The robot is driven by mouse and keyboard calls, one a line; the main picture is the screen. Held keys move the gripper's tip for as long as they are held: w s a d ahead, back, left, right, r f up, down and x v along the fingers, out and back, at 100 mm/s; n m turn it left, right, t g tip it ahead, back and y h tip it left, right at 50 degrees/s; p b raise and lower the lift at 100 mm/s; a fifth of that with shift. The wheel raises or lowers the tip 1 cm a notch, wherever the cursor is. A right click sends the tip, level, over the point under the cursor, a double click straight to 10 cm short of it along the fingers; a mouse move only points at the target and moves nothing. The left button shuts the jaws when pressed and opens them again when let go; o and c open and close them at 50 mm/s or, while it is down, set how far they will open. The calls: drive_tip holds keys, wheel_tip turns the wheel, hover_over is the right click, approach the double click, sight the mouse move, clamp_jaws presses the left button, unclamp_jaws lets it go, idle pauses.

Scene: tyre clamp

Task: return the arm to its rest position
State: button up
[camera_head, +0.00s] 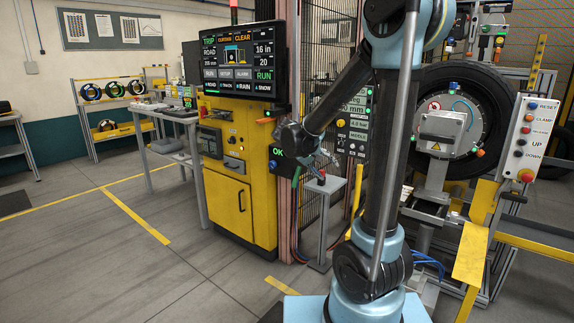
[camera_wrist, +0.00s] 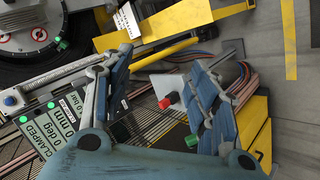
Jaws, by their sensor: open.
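My arm stands in the middle of the head view, bent at the elbow, with its forearm reaching down and to the left. My gripper (camera_head: 318,158) is at the end of it, small in this view, beside the yellow console and above a small grey stand (camera_head: 331,190) with a red button (camera_head: 321,178). In the wrist view my gripper (camera_wrist: 158,66) has its two blue-grey fingers spread wide, with nothing held between them. The red button (camera_wrist: 165,103) and the stand's pale top (camera_wrist: 172,84) show beyond and between the fingers; I see no contact.
A yellow console (camera_head: 229,195) with a screen stands left of my gripper. A tyre (camera_head: 496,88) in a clamp machine and a button panel (camera_head: 528,138) are at the right. A mesh fence (camera_head: 325,60) and a readout panel (camera_head: 356,122) stand close behind.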

drive_tip(key=s+d+f+m+g+y, duration=0.1)
drive_tip(key=s+d+f+y, duration=0.1)
drive_tip(key=s, duration=0.6)
drive_tip(key=s+d+f+g+y, duration=0.1)
drive_tip(key=s+d+y, duration=0.15)
drive_tip(key=s, duration=0.55)
drive_tip(key=s+d+f+m+g+y, duration=0.1)
drive_tip(key=s+d+f, duration=0.15)
drive_tip(key=s, duration=0.55)
drive_tip(key=s+a+f+y, duration=0.2)
drive_tip(key=s+f, duration=0.1)
drive_tip(key=s, duration=0.4)
drive_tip(key=shift+a+f+m, duration=0.25)
drive_tip(key=shift+f+m, duration=0.05)
drive_tip(key=shift+f, duration=0.1)
drive_tip(key=shift+w+f, duration=0.2)
drive_tip(key=shift+w, duration=0.2)
